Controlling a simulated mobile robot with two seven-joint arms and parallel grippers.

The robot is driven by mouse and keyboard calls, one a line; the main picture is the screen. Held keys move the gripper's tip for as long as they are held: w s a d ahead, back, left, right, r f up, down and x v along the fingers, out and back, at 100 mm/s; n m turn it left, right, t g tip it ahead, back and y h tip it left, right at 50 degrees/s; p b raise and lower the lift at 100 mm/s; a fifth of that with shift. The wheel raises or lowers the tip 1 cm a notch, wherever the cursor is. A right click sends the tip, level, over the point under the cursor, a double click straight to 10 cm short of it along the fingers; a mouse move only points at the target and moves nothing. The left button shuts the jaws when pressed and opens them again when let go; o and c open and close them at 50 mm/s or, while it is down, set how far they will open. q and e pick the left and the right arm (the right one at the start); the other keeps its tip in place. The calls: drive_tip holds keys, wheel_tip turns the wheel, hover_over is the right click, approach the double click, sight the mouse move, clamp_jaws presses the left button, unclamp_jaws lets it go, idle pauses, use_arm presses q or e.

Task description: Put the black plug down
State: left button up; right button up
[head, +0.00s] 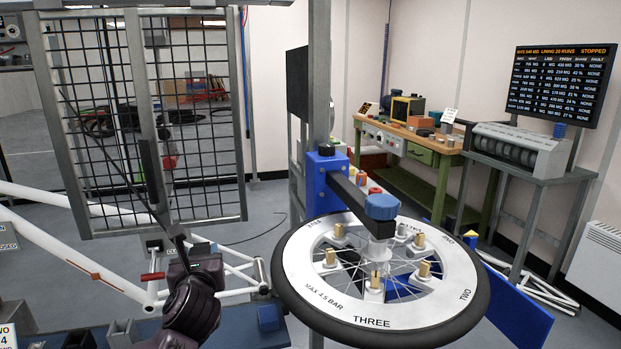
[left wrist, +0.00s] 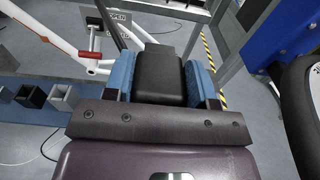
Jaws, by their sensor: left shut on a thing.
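My left gripper (head: 203,250) is low in the left half of the head view, beside the white bicycle frame. In the left wrist view, its two blue-padded fingers (left wrist: 162,80) are shut on the black plug (left wrist: 158,72), a dark block with a pad against each side. The plug is hard to make out in the head view. Whether its underside touches anything is hidden. My right gripper is not in view.
A spoked wheel (head: 428,312) with a white numbered ring stands to the right of my left gripper. White frame tubes (head: 62,200) lie to the left. A blue bench rail with small square holders (left wrist: 62,95) is at left in the wrist view. A mesh panel (head: 195,120) stands behind.

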use_arm(q)
drive_tip(key=s+d+r+m+h+p, duration=0.2)
drive_tip(key=s+h, duration=0.1)
drive_tip(key=s, duration=0.9)
drive_tip(key=s+f+p, duration=0.1)
drive_tip(key=s+f, duration=0.2)
drive_tip(key=s, duration=0.2)
drive_tip(key=s+f+m+h+p, duration=0.1)
drive_tip(key=s+f, duration=0.1)
drive_tip(key=s, duration=0.4)
drive_tip(key=shift+a+f+t+h+p, duration=0.25)
drive_tip(key=shift+f+t+h+p, duration=0.05)
drive_tip(key=shift+f+p, duration=0.1)
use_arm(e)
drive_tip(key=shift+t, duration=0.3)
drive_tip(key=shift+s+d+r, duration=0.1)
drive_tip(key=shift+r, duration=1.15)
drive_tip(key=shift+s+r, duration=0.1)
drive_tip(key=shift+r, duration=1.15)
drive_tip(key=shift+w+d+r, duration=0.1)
